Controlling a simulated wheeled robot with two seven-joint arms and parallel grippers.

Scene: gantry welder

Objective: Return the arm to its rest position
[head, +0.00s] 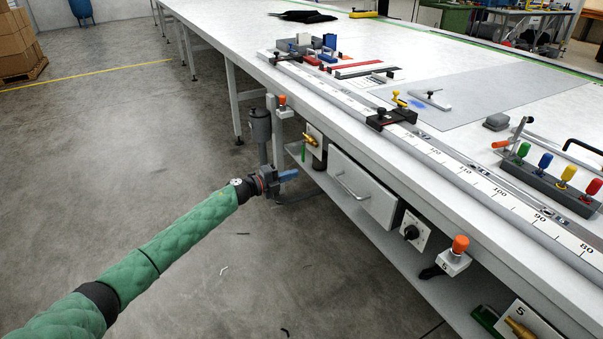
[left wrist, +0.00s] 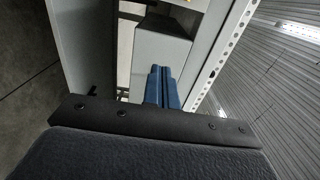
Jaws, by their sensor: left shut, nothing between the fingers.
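My left arm in its green quilted sleeve (head: 160,245) reaches from the lower left of the head view toward the side of the long table. My left gripper (head: 289,175) is shut and empty, with its blue fingers pointing right, in front of the table's side near the drawer. In the left wrist view the blue fingers (left wrist: 162,86) lie together with nothing between them. Behind them is a grey box-like surface; I cannot tell whether they touch it. My right gripper is not in view.
The long white table (head: 230,28) has a scale rail (head: 455,160) along its edge. Below are a white drawer (head: 362,190), a black knob (head: 410,232) and an orange-topped button (head: 460,245). A grey cylinder (head: 260,125) hangs by the table leg. The floor left of the arm is clear.

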